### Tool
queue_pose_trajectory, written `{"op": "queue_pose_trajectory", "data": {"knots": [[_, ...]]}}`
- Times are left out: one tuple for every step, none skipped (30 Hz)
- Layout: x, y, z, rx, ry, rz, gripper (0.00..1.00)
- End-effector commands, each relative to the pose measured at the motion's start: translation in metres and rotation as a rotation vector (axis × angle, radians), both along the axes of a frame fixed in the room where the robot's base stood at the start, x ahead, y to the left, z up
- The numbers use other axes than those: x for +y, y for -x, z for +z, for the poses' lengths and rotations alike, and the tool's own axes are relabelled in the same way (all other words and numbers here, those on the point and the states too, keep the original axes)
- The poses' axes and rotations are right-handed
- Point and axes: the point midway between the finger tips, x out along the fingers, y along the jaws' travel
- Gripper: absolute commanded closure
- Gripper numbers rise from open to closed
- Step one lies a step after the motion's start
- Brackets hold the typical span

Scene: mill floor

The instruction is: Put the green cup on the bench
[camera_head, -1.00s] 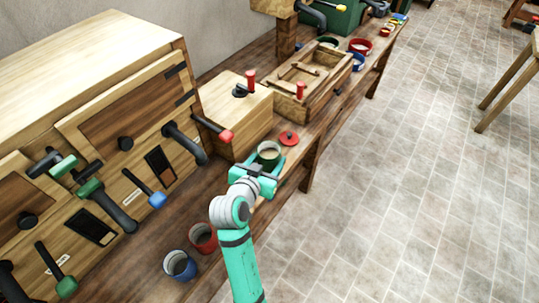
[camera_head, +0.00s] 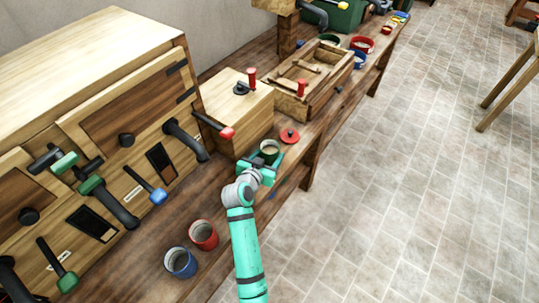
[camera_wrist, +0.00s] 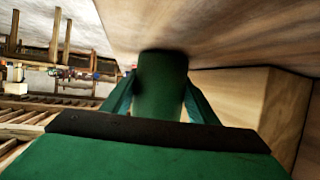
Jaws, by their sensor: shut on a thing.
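One end of the cup is close to a wooden surface there, with a dark shadow at that end. I cannot tell for sure whether it touches. The gripper hides the cup's near lower side in the head view.
A red cup (camera_head: 203,235) and a blue cup (camera_head: 180,262) stand nearer on the bench. A cabinet with levers (camera_head: 100,130) fills the left.

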Motion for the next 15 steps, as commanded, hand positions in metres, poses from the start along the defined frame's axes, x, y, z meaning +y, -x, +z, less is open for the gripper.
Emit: {"op": "queue_pose_trajectory", "data": {"knots": [[0.0003,-0.0003,-0.0007,-0.002,0.0,0.001,0.74],[0.0003,-0.0004,-0.0005,-0.003,0.0,0.001,0.74],[0.0004,-0.0004,-0.0001,-0.003,0.0,0.001,0.74],[0.0004,-0.0004,0.0,-0.003,0.0,0.001,0.74],[0.0004,-0.0004,0.0,-0.003,0.0,0.001,0.74],[0.0004,-0.0004,0.0,-0.003,0.0,0.001,0.74],[0.0004,-0.0004,-0.0001,-0.003,0.0,0.001,0.74],[0.0004,-0.0004,-0.0005,-0.003,0.0,0.001,0.74],[0.0003,-0.0003,-0.0015,-0.003,0.001,0.001,0.74],[0.0003,-0.0003,-0.0022,-0.003,0.001,0.001,0.74],[0.0003,-0.0003,-0.003,-0.003,0.001,0.001,0.74],[0.0003,-0.0002,-0.0032,-0.002,0.0,0.001,0.4],[0.0003,-0.0002,-0.0032,-0.002,0.0,0.001,0.32],[0.0003,-0.0003,-0.0031,-0.002,0.0,0.001,0.28],[0.0003,-0.0003,-0.0031,-0.002,0.0,0.001,0.28]]}}
